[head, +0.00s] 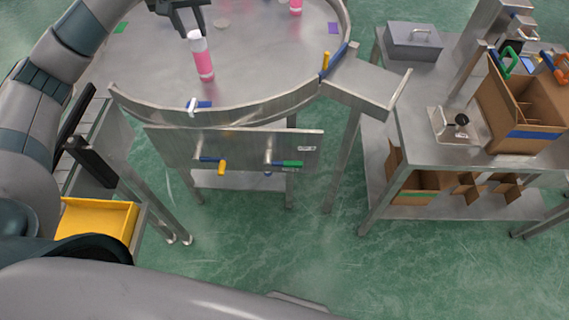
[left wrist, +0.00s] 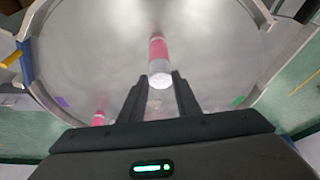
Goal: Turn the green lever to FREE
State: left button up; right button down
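The green lever (head: 292,164) lies flat, pointing right, on the right part of the grey metal panel (head: 170,145) below the round table's front rim. A small label (head: 307,148) is above it, too small to read. My left gripper (head: 185,28) is high in the head view, over the round table and well away from the lever. Its two fingers are apart in the left wrist view (left wrist: 160,90), with a pink bottle with a white top (left wrist: 159,55) just beyond the tips. The lever is not seen in the left wrist view. My right gripper is not in view.
The pink bottle (head: 203,65) stands on the round metal table (head: 150,60). A blue lever with a yellow end (head: 221,167) is left of the green one. A side table (head: 415,145) with cardboard boxes (head: 520,110) stands right.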

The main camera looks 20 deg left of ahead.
pick_arm(q)
jog(key=shift+d, duration=0.15)
jog(key=c, duration=0.5)
jog(key=shift+d+f+n, duration=0.15)
jog(key=shift+d+n, duration=0.45)
jog(key=shift+n, duration=0.1)
grip_shut()
jog(key=s+d+f+n+g, duration=0.1)
jog(key=s+d+f+n, duration=0.2)
jog(key=d+n, duration=0.6)
jog(key=s+d+f+n+g+h, duration=0.1)
jog(key=s+d+f+n, duration=0.3)
jog(key=d+n, duration=0.5)
jog(key=s+d+f+n+g+p, duration=0.1)
jog(key=s+d+f+n, duration=0.3)
jog(key=d+n, duration=0.5)
jog(key=shift+s+d+f+n+g+h, duration=0.4)
jog(key=shift+f+n, duration=0.6)
jog(key=shift+n, duration=1.7)
jog(key=shift+w+a, duration=0.15)
